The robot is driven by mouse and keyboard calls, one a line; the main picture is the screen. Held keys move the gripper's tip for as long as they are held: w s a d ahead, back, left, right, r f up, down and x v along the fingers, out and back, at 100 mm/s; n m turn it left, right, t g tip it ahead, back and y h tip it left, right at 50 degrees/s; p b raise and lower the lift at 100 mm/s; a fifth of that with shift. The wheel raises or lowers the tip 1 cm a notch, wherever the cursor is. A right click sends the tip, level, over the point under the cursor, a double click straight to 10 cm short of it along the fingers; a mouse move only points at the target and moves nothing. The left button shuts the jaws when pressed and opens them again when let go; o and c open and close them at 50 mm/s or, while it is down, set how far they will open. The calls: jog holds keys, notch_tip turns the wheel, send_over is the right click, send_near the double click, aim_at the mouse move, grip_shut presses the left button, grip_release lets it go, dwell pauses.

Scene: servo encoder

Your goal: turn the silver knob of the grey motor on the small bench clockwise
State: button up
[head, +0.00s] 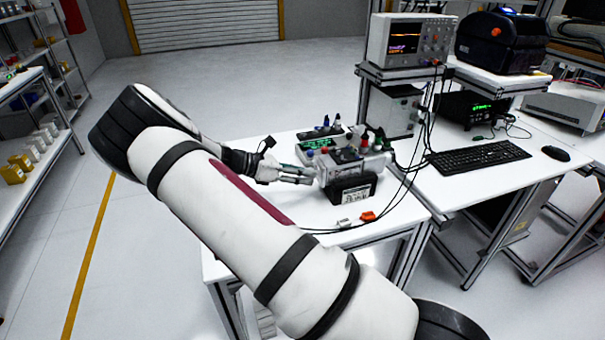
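The grey motor (372,161) sits on the small bench (405,212), with a black block (353,189) at its front and dark parts with red and green posts on top. My gripper (312,176) reaches in from the left, and its fingertips are at the motor's left side. The silver knob cannot be told apart from the fingertips there; it is probably hidden by them or too small to see. Whether the fingers touch or grasp anything cannot be made out.
An orange connector (368,216) and cables lie on the bench's front part. A green-topped board (320,137) stands behind the motor. To the right, a desk carries a keyboard (478,159), a mouse (556,153) and an oscilloscope (410,40) on a raised shelf.

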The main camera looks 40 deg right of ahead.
grip_shut()
jog(key=m+t+h+p, duration=0.1)
jog(key=m+t+p, duration=0.1)
jog(key=m, duration=0.1)
jog(key=m+t+h+p, duration=0.1)
jog(key=m+t+p, duration=0.1)
jog(key=m, duration=0.2)
jog(key=m+t+h+p, duration=0.1)
jog(key=m+t+p, duration=0.1)
jog(key=m+p, duration=0.1)
jog(key=shift+s+a+f+m, duration=0.1)
jog(key=shift+s+f+m, duration=0.05)
jog(key=shift+s+m, duration=0.2)
jog(key=m+h, duration=0.1)
jog(key=m, duration=0.1)
jog(key=m+h, duration=0.1)
jog(key=m, duration=0.1)
jog(key=shift+f+t, duration=0.2)
jog(key=shift+t, duration=0.2)
jog(key=shift+m, duration=0.25)
jog(key=o, duration=1.1)
grip_release()
jog(key=a, duration=0.4)
jog(key=s+a, duration=0.1)
jog(key=a, duration=0.7)
jog(key=shift+s, duration=0.2)
